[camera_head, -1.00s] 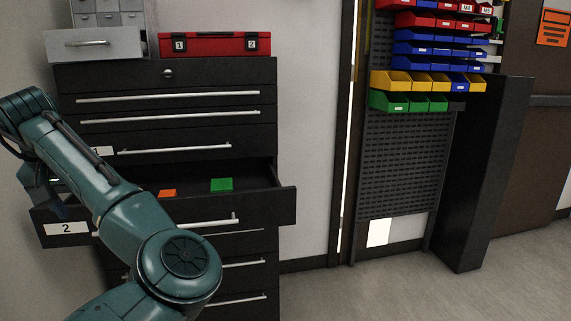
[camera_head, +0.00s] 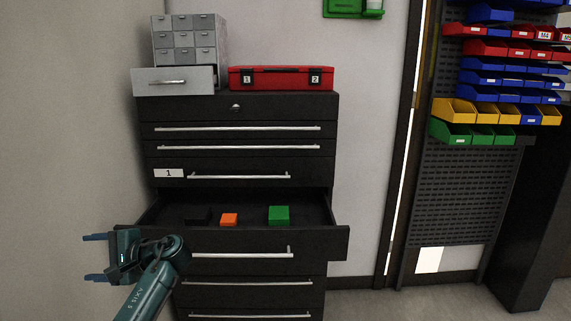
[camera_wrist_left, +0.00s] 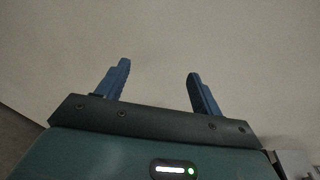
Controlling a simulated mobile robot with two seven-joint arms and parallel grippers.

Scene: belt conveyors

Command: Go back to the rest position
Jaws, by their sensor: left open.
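My left gripper (camera_head: 94,258) is at the lower left of the head view, pointing left, beside the front left corner of an open drawer. Its two blue fingers are spread apart with nothing between them. In the left wrist view the fingers (camera_wrist_left: 158,92) also stand apart, with only a plain pale wall behind them. My teal left arm comes up from the bottom of the head view. My right gripper is in neither view.
A red case (camera_head: 281,78) and a grey drawer unit (camera_head: 187,40) sit on top. Bins hang at right.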

